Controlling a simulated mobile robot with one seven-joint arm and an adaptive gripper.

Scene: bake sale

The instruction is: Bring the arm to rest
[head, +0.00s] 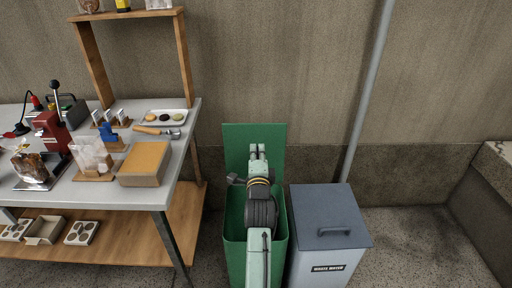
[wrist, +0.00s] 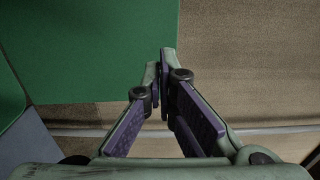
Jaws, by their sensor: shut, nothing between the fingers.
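My gripper (head: 258,151) is in the head view, at the end of my pale green arm, in front of the raised lid of a green bin (head: 234,256). In the wrist view my gripper (wrist: 162,52) has its fingertips together with nothing between them. Green bin surface (wrist: 85,45) fills the upper left of the wrist view, with the wall beside it. The arm reaches over the bin's opening and hides part of its inside.
A grey waste water bin (head: 328,225) stands just right of the green bin. A table (head: 185,150) with a box (head: 145,160), a white tray (head: 165,117) and several other goods is at the left. A pipe (head: 370,85) runs up the wall. Floor at the right is clear.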

